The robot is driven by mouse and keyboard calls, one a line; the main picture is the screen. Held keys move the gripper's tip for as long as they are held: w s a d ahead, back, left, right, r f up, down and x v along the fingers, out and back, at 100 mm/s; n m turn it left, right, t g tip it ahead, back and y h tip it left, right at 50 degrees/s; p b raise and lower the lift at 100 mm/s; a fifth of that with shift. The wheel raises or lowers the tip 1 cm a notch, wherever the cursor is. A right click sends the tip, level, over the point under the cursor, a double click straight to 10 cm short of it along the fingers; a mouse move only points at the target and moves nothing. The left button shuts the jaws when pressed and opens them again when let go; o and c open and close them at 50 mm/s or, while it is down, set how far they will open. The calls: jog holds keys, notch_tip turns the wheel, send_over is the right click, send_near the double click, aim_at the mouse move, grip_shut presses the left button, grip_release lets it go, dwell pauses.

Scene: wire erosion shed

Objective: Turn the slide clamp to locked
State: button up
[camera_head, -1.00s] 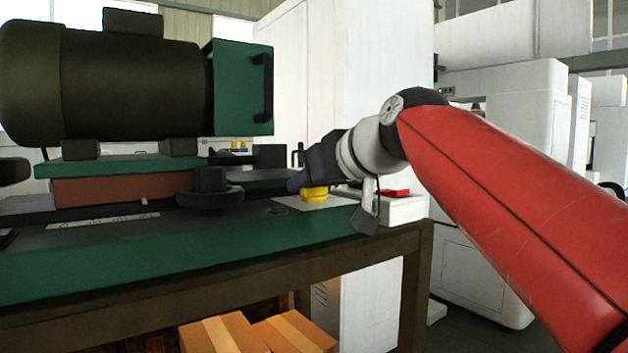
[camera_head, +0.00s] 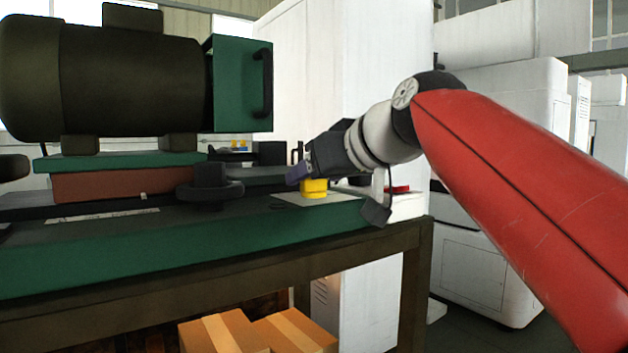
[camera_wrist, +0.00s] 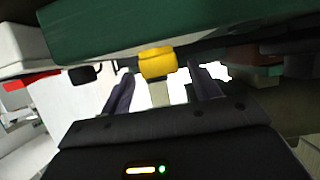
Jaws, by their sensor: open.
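The slide clamp seems to be the yellow knob (camera_head: 314,188) on a pale plate (camera_head: 297,200) at the right end of the green machine bed. The knob's marking or setting cannot be read. My gripper (camera_head: 297,172) is just above and beside it, its dark fingers partly in front of the knob's top in the head view. In the wrist view, the yellow knob (camera_wrist: 157,62) lies between the two spread fingers of my gripper (camera_wrist: 162,76). The gripper is open. Whether a finger touches the knob cannot be told.
A black round knob (camera_head: 210,184) stands on the bed (camera_head: 180,245), left of the clamp. A large dark motor (camera_head: 105,85) sits above. A white box with a red top (camera_head: 398,189) is close behind my wrist. Cartons (camera_head: 255,333) lie under the bench.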

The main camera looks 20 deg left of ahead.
jog(key=b+v, duration=0.1)
jog(key=v, duration=0.5)
jog(key=shift+a, duration=0.1)
